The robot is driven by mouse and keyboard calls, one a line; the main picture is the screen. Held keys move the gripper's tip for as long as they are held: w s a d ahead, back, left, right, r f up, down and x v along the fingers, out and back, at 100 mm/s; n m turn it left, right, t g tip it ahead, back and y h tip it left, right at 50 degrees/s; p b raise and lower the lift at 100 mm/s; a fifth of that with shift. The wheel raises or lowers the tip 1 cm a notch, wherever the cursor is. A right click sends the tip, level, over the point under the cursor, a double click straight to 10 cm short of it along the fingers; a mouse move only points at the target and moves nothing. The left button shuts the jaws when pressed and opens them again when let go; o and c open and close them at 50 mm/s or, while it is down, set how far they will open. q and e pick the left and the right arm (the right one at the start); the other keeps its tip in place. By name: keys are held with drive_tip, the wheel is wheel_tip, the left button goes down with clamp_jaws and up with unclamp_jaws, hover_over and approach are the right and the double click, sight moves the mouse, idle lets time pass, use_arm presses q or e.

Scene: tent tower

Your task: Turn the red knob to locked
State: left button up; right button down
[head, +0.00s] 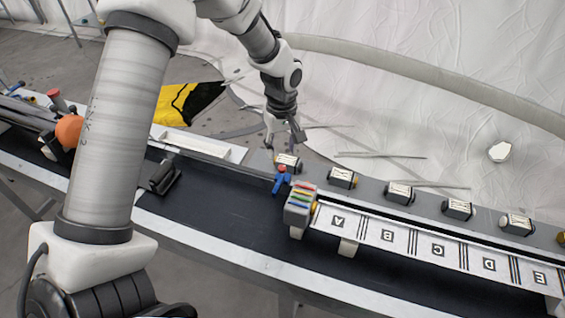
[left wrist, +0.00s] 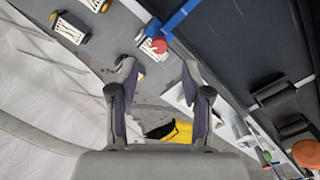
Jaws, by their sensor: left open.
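A small red knob (head: 281,168) with a blue part below it stands at the far edge of the dark belt, left of the striped block. In the left wrist view the red knob (left wrist: 158,45) shows round, beside a blue strip, just beyond the fingertips. My left gripper (head: 283,138) is open and empty, pointing down a little behind and above the knob. In the left wrist view its two fingers (left wrist: 158,72) are spread apart with a clear gap, and they do not visibly touch the knob. The knob's setting cannot be read. My right gripper is not in view.
A grey block with coloured stripes (head: 299,203) stands right of the knob, beside a white strip lettered A to E (head: 400,243). Several small labelled blocks (head: 342,178) line the far rail. A black bracket (head: 165,177) and an orange ball (head: 69,131) are at left.

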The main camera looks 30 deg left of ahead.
sight(282, 168)
use_arm(q)
drive_tip(key=f, duration=0.3)
drive_tip(key=shift+s+a+f+p, duration=0.15)
drive_tip(key=shift+s+f+p, duration=0.1)
drive_tip(key=shift+p, duration=0.15)
drive_tip(key=f, duration=0.2)
drive_tip(key=w+f, duration=0.1)
drive_tip(key=shift+d, duration=0.25)
drive_tip(key=shift+s+a, duration=0.1)
drive_tip(key=shift+s, duration=0.15)
clamp_jaws()
